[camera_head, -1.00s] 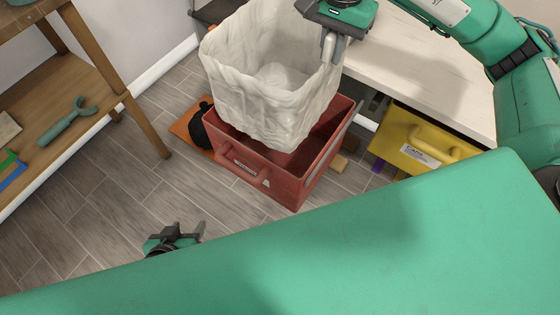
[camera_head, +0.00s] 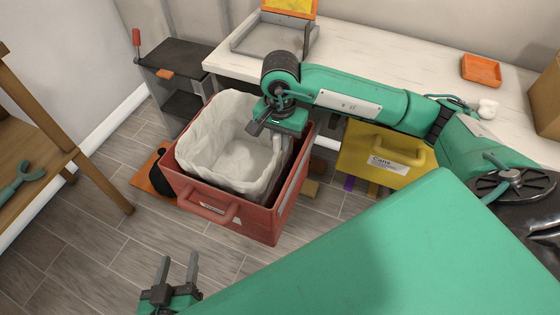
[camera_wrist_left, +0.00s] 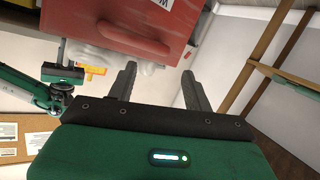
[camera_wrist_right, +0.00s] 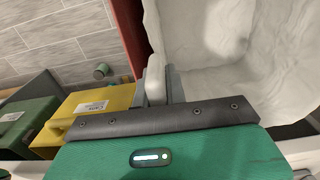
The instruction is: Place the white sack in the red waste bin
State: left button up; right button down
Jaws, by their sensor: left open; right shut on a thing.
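The red waste bin (camera_head: 262,222) stands on the floor in the head view, and its front wall also shows in the left wrist view (camera_wrist_left: 170,22). The white sack (camera_head: 205,125) sits inside the bin with its mouth open and its upper edge near the bin's rim. My right gripper (camera_head: 277,140) is shut on the sack's right edge, as the right wrist view (camera_wrist_right: 156,78) shows. The sack's bottom is hidden by the bin walls. My left gripper (camera_head: 177,265) is open and empty, in front of the bin and apart from it.
A yellow bin (camera_head: 360,155) marked Cans stands right of the red bin under the white worktop (camera_head: 400,65). An orange tray (camera_head: 481,70) is on the worktop. A wooden shelf (camera_head: 55,170) stands at the left. The floor (camera_head: 115,245) between is clear.

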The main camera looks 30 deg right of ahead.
aim_at(280, 160)
notch_tip(280, 160, down, 4)
jog(key=shift+r, duration=0.1)
notch_tip(280, 160, down, 3)
jog(key=shift+f+b, duration=0.2)
jog(key=shift+b, duration=0.3)
jog(key=shift+f, duration=0.5)
pick_arm(q)
jog(key=w+a+r+t, duration=0.1)
jog(key=w+r+t, duration=0.2)
jog(key=r, duration=0.3)
jog(key=shift+w+a+t+h, duration=0.15)
jog(key=shift+t+h, duration=0.15)
jog(key=shift+t, duration=0.1)
jog(key=shift+w+a+r+t, duration=0.1)
jog(key=shift+w+r+t, duration=0.1)
jog(key=shift+r+t, duration=0.25)
pick_arm(e)
jog(key=c, duration=1.4)
grip_release()
jog(key=shift+c, duration=0.2)
pick_arm(q)
jog(key=shift+r, duration=0.15)
